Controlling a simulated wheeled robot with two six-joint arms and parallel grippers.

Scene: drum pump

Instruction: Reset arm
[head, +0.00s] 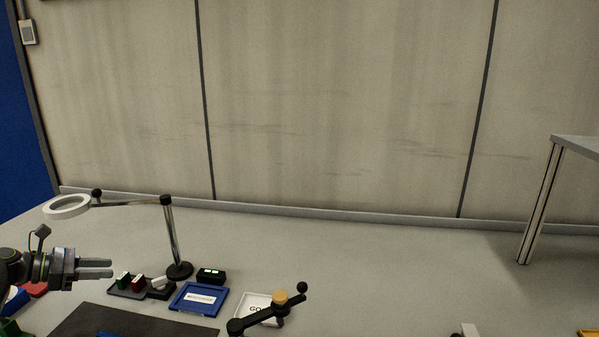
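My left gripper (112,268) reaches in from the left edge, pointing right. Its two grey fingers are apart with nothing between them. My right gripper is not in view. A black crank-like lever (262,317) with a ball knob and a tan cap (280,297) rises at the bottom centre; its lower part is cut off by the frame.
A ring magnifier lamp (67,207) stands behind my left gripper. The grey surface at centre right is largely clear.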

